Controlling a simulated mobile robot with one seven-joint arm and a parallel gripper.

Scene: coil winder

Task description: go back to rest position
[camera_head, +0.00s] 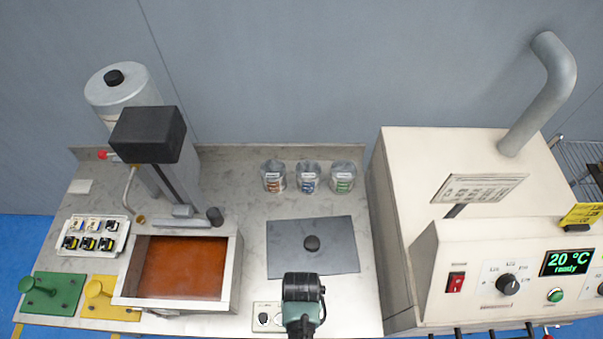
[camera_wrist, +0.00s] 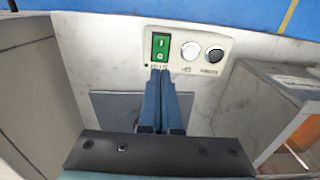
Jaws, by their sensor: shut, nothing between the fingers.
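My gripper (camera_wrist: 163,100) shows in the wrist view with its two blue fingers close together and nothing between them. The fingertips are just in front of a small control panel (camera_wrist: 187,52) with a green switch, a white knob and a black knob. I cannot tell whether they touch it. In the head view my dark wrist stands over the table's front edge and hides the fingers and part of the same panel (camera_head: 266,318).
A tank of orange-brown liquid (camera_head: 236,290) stands left of my arm. A dark plate with a knob (camera_head: 338,262) and several small cans (camera_head: 308,178) lie behind. A cream oven (camera_head: 400,200) stands at the right, its display reading 20 °C ready.

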